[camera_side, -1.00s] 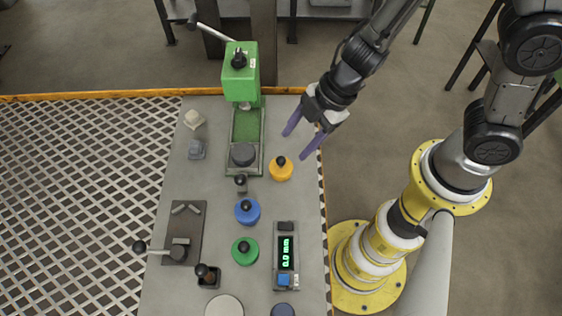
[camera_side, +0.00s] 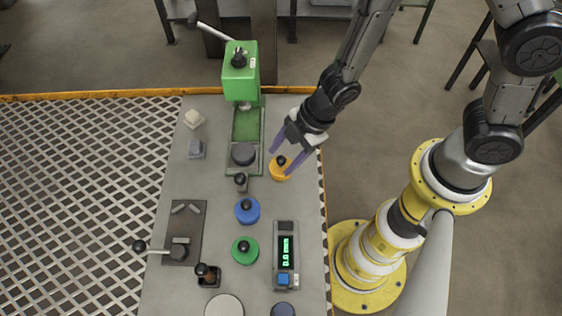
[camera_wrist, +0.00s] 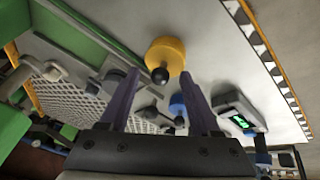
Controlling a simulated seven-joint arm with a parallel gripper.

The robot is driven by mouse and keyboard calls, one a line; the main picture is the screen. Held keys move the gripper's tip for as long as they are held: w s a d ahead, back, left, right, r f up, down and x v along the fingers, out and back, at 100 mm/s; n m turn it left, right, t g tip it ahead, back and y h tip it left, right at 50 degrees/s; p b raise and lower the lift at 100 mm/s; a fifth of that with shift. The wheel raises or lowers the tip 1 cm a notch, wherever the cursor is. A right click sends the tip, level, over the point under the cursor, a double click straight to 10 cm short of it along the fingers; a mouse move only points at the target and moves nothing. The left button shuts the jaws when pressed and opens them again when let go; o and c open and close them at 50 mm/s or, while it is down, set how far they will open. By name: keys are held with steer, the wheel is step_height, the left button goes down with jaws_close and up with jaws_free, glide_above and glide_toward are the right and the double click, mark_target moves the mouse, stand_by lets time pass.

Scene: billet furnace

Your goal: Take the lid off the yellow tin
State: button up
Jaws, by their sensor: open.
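The yellow tin (camera_side: 280,171) stands upright on the grey table, its lid on with a black ball knob (camera_side: 281,160) on top. It also shows in the wrist view (camera_wrist: 166,54), beyond the fingertips and between their lines. My gripper (camera_side: 279,162) has two purple fingers, spread apart and empty. I cannot tell the exact height above the lid.
A green press (camera_side: 240,75) with a dark round piece at its base stands left of the tin. A blue tin (camera_side: 247,214), a green tin (camera_side: 244,256) and a gauge reading 0.0 mm (camera_side: 286,262) sit nearer the front. Bare table lies right of the tin.

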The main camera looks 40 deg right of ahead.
jaws_close()
stand_by(0.3)
stand_by(0.4)
steer(key=shift+a+r, duration=0.1)
steer(key=shift+r, duration=0.7)
steer(key=s+d+r, duration=0.8)
steer(key=s+r, duration=0.3)
steer(key=shift+s+r, duration=0.15)
steer(key=shift+s, duration=0.1)
